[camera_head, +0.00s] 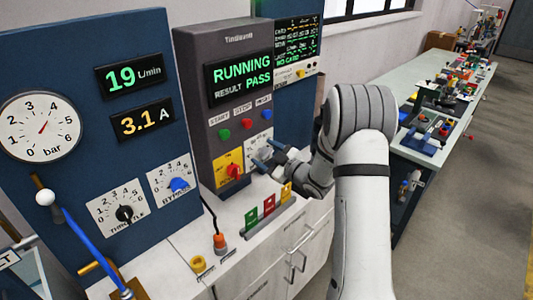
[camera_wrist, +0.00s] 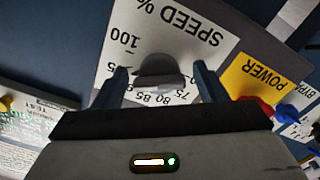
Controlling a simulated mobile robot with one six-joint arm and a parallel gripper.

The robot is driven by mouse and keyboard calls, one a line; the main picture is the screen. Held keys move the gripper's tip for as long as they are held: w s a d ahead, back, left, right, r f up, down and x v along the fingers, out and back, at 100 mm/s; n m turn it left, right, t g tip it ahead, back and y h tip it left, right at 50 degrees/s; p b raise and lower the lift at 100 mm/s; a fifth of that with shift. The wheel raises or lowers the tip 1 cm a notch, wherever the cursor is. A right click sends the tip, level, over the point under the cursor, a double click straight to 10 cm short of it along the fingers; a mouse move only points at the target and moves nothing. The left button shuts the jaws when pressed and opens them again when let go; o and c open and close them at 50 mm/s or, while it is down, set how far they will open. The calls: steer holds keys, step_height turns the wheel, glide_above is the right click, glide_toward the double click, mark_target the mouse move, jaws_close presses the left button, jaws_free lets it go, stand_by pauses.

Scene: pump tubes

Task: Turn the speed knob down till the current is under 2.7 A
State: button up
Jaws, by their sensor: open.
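The amber current display (camera_head: 142,120) on the blue panel reads 3.1 A in the head view. The speed knob (camera_wrist: 160,66), grey and rounded, sits on a white "SPEED %" plate (camera_wrist: 190,30) that appears upside down in the wrist view. Scale marks 75, 80, 85 and 100 are legible near it. My gripper (camera_wrist: 161,74) is open, with one blue finger on each side of the knob; whether they touch it I cannot tell. In the head view my gripper (camera_head: 268,155) is in front of the speed plate and hides the knob.
The yellow power plate (camera_head: 228,162) with a red switch is just left of my gripper. Start, stop and reset buttons (camera_head: 246,124) are above. The screen (camera_head: 240,76) reads RUNNING, RESULT PASS. Coloured blocks (camera_head: 268,203) stand on the counter below. A blue bypass knob (camera_head: 179,184) is further left.

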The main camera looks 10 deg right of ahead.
steer(key=shift+c, duration=0.5)
steer(key=c, duration=0.9)
steer(key=shift+f, duration=0.1)
steer(key=shift+b, duration=0.6)
steer(key=shift+f+n+b, duration=0.15)
steer(key=shift+n+b, duration=0.25)
steer(key=shift+b, duration=0.2)
steer(key=n+b, duration=0.1)
steer(key=b, duration=0.3)
steer(key=shift+f+n, duration=0.2)
steer(key=shift+n, duration=0.1)
steer(key=n+b, duration=0.2)
steer(key=b, duration=0.3)
steer(key=shift+r, duration=0.1)
steer(key=shift+r+n+b, duration=0.15)
steer(key=shift+n+b, duration=0.55)
steer(key=shift+b, duration=0.25)
steer(key=shift+r, duration=0.1)
